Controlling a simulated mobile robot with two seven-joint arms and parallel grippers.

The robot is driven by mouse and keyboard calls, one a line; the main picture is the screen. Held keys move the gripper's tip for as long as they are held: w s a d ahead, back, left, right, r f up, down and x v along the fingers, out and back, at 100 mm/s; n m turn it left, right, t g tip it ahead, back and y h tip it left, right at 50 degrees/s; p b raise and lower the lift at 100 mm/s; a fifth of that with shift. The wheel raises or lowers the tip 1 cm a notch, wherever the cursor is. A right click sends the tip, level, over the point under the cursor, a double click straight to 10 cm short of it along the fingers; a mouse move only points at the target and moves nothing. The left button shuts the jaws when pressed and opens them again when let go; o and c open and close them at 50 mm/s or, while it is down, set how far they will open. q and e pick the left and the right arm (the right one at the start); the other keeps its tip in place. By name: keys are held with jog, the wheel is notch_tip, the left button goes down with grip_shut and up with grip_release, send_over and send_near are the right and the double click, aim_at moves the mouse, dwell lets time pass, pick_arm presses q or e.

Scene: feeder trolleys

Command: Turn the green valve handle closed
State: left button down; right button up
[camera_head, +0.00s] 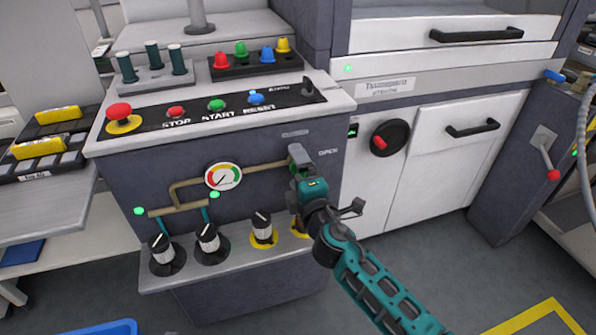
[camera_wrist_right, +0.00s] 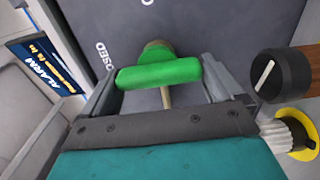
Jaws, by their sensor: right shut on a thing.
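The green valve handle (camera_wrist_right: 158,73) shows in the right wrist view as a rounded bar on a short stem, in front of the dark panel. It lies crosswise between the two fingers of my right gripper (camera_wrist_right: 160,88), which is shut on its ends. A partly covered CLOSED label (camera_wrist_right: 105,57) is left of the handle in the wrist view; an OPEN label (camera_head: 328,152) shows in the head view. My left gripper is not in view.
A round gauge (camera_head: 223,176) sits on the pipe, left of my right gripper. Several black-and-white knobs, including one nearby knob (camera_head: 262,228), stand on the ledge below. The console top has a red stop button (camera_head: 119,112).

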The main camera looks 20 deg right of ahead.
jog(key=o, duration=0.7)
jog(key=shift+s+d+b, duration=0.15)
jog(key=shift+s+b, duration=0.1)
jog(key=shift+s, duration=3)
jog(key=shift+s+d+b, duration=0.1)
jog(key=shift+s+b, duration=0.1)
jog(key=shift+s, duration=3)
